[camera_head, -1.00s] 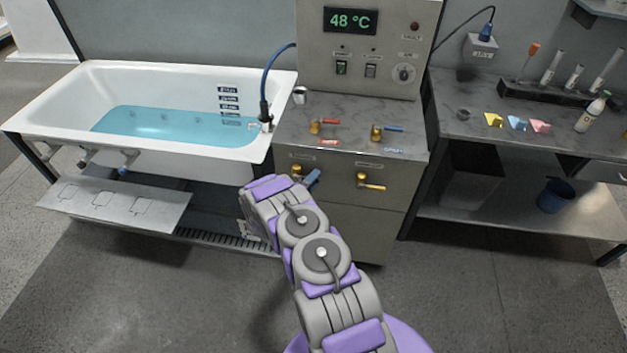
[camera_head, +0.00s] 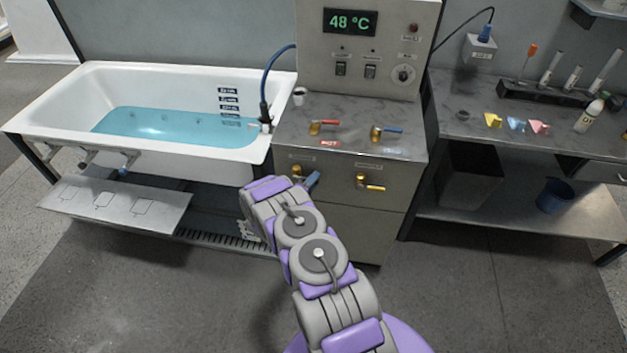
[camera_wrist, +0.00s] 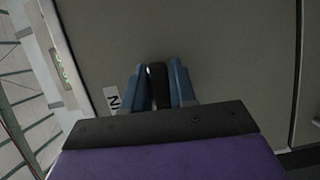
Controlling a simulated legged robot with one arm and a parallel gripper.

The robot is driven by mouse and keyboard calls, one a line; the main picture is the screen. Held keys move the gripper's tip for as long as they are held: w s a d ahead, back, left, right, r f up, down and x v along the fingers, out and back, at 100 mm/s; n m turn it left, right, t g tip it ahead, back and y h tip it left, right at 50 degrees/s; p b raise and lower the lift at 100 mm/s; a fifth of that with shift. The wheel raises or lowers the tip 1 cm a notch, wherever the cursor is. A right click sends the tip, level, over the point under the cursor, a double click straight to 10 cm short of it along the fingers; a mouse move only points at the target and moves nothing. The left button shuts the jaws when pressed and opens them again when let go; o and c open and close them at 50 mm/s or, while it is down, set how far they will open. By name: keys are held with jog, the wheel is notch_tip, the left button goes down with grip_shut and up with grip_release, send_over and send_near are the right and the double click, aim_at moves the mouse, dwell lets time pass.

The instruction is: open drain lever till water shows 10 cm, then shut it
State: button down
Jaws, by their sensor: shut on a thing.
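The white bathtub (camera_head: 60,107) at left holds blue water (camera_head: 165,122). A column of dark level marks (camera_head: 229,99) is on its inner wall; the lower ones meet the water, and their figures are too small to read. My gripper (camera_wrist: 158,85) is shut with its blue fingers on either side of a dark handle (camera_wrist: 159,88), seen close against a grey panel. A white label (camera_wrist: 112,99) with the letters "IN" is beside it. In the head view my gripper (camera_head: 312,179) is at the left brass valve (camera_head: 297,170) on the cabinet front, mostly hidden by my arm.
A second brass valve with a yellow lever (camera_head: 369,183) is to the right. Red-handled (camera_head: 323,127) and blue-handled (camera_head: 386,132) taps stand on the counter. The display (camera_head: 350,21) reads 48 °C. A hanging panel (camera_head: 118,204) juts out below the tub. Floor in front is open.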

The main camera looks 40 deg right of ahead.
jog(key=shift+w+a+f+m+t+y+p, duration=0.1)
jog(key=shift+w+a+f+m+y+p, duration=0.2)
jog(key=shift+f+m+y+p, duration=0.7)
jog(key=shift+w+a+f+m+t+y+p, duration=0.1)
jog(key=shift+w+a+f+m+y, duration=0.15)
jog(key=shift+f+m, duration=0.85)
jog(key=shift+w+a+f+m+t+y+p, duration=0.1)
jog(key=shift+w+a+f+m+y+p, duration=0.35)
jog(key=shift+m, duration=1.15)
jog(key=shift+s+d, duration=0.15)
jog(key=c, duration=1)
grip_release()
jog(key=p+v, duration=0.2)
jog(key=v, duration=1.5)
jog(key=shift+r, duration=0.3)
